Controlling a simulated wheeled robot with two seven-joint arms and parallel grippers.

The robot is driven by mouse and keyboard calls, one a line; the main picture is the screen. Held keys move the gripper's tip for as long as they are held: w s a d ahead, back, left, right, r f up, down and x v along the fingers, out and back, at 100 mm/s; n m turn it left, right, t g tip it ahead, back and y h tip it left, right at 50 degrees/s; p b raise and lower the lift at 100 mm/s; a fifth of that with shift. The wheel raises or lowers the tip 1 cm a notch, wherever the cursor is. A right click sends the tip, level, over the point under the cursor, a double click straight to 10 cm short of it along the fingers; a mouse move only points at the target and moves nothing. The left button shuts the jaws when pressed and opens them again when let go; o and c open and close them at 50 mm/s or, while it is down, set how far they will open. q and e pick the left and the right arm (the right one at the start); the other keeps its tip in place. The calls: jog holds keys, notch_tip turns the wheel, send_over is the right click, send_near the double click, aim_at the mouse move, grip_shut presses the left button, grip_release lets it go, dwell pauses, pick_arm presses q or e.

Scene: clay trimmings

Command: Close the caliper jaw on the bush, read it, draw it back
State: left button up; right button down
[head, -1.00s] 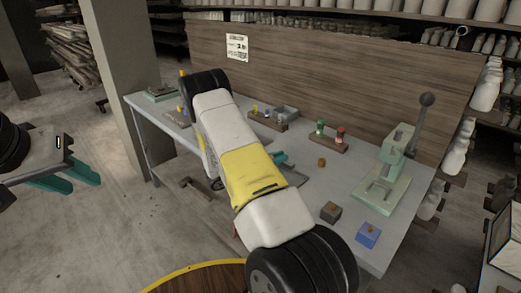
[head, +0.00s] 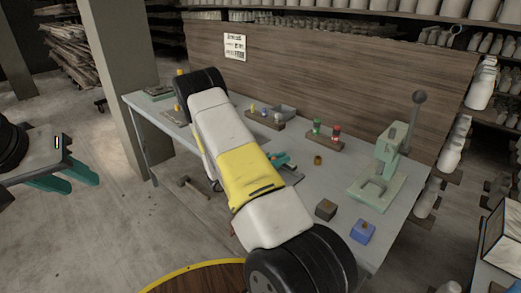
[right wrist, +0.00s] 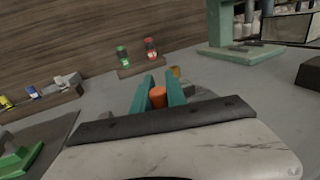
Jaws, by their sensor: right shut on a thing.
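My right gripper (right wrist: 159,90) has its teal fingers shut on a small orange-red knob (right wrist: 158,97). In the head view my right arm hides most of this gripper (head: 280,160). A small brass-brown cylinder (head: 318,160), perhaps the bush, stands on the grey bench to the right of the gripper. In the right wrist view it shows partly behind the right finger (right wrist: 176,71). I cannot make out the caliper's jaws or whether they touch the bush. My left gripper (head: 62,176) is at the far left, off the bench, its teal fingers apart and empty.
A pale green lever press (head: 388,150) stands at the bench's right. A brown block (head: 325,209) and a blue block (head: 362,232) sit near the front edge. A rack with a green and a red pot (head: 325,142) stands behind, before the wooden backboard (head: 340,70).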

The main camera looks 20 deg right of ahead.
jog(key=c, duration=1.3)
grip_release()
jog(key=shift+c, duration=0.2)
jog(key=shift+a, duration=0.15)
jog(key=a, duration=0.7)
jog(key=shift+s+a, duration=0.25)
jog(key=shift+a, duration=0.05)
jog(key=shift+a, duration=0.1)
